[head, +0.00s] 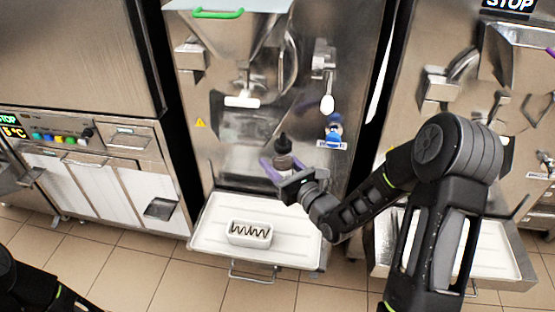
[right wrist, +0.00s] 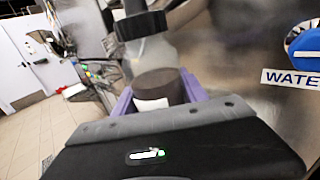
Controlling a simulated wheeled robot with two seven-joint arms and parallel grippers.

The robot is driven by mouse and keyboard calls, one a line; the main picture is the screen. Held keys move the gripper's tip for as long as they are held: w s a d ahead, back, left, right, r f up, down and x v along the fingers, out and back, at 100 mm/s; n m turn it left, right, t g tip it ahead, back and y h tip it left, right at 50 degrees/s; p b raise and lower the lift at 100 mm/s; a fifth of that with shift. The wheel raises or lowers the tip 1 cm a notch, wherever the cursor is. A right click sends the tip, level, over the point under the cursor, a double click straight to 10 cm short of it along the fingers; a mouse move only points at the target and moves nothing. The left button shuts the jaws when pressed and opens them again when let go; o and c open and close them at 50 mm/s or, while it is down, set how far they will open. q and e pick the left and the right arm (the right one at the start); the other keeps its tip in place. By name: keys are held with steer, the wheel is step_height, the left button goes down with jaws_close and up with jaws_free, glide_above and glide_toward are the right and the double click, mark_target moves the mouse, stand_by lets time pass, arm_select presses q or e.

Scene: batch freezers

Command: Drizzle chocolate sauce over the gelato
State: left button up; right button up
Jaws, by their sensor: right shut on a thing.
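The gelato is in a small white rectangular tub (head: 249,232) on the white tray (head: 215,212) of the middle freezer. A dark zigzag of sauce lies across its pale top. The bottle is held roughly upright above and behind the tub, in front of the freezer's steel face. In the right wrist view the bottle (right wrist: 162,88) sits between the purple fingers. Of my left arm only a dark part shows at the lower left; its gripper is out of view.
Above the tray are a white-tipped spout (head: 242,101) and a lever with a white knob (head: 327,104). A blue tap with a water label (head: 333,130) is right of the bottle. Steel machines stand on both sides. The tray around the tub is clear.

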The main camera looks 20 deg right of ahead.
steer(key=s+a+p, duration=0.2)
steer(key=s+p, duration=0.2)
steer(key=s, duration=0.2)
steer(key=s+a+p, duration=0.3)
steer(key=s+p, duration=0.2)
steer(key=s, duration=0.2)
steer(key=shift+a+p, duration=0.3)
